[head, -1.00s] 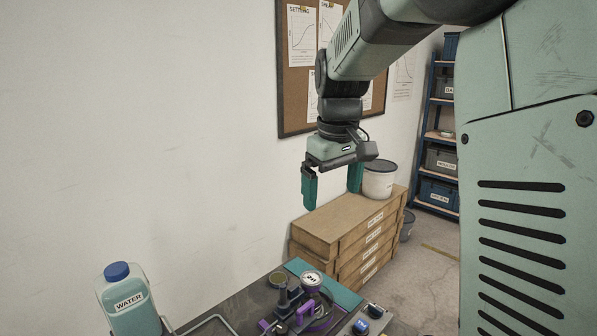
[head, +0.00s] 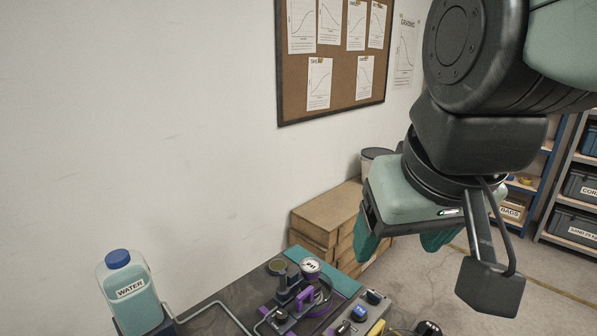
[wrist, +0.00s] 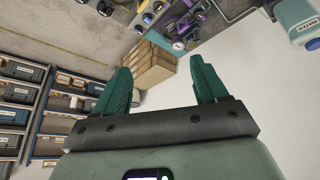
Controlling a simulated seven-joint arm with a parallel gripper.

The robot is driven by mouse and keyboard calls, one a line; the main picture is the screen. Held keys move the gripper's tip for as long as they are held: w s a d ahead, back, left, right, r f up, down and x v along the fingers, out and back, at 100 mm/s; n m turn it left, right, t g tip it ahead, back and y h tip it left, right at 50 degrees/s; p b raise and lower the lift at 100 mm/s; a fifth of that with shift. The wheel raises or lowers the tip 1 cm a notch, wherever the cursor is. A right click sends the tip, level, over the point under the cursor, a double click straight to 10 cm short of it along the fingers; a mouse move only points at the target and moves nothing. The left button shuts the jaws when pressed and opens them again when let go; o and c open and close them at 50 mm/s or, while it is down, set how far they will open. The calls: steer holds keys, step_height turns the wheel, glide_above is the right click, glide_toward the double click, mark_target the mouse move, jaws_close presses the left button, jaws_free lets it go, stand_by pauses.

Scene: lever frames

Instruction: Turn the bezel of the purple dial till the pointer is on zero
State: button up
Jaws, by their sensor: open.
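A lever apparatus with purple parts (head: 292,312) stands on the dark bench at the bottom of the head view. A small round white face (head: 311,265) with dark marks shows at its top.
A water bottle (head: 130,290) stands at the left of the bench, beside a bent metal rail (head: 215,308). Knobs including a blue one (head: 359,313) stand right of the apparatus. Wooden drawers (head: 325,215) stand behind. The air above the bench is clear.

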steer(key=w+a+n+g, duration=0.2)
steer(key=w+n, duration=0.1)
steer(key=w, duration=0.8)
steer(key=n+g, duration=0.3)
steer(key=n, duration=0.5)
glide_above(311, 264)
step_height(311, 264, down, 21)
step_height(311, 264, down, 11)
steer(key=c, duration=0.8)
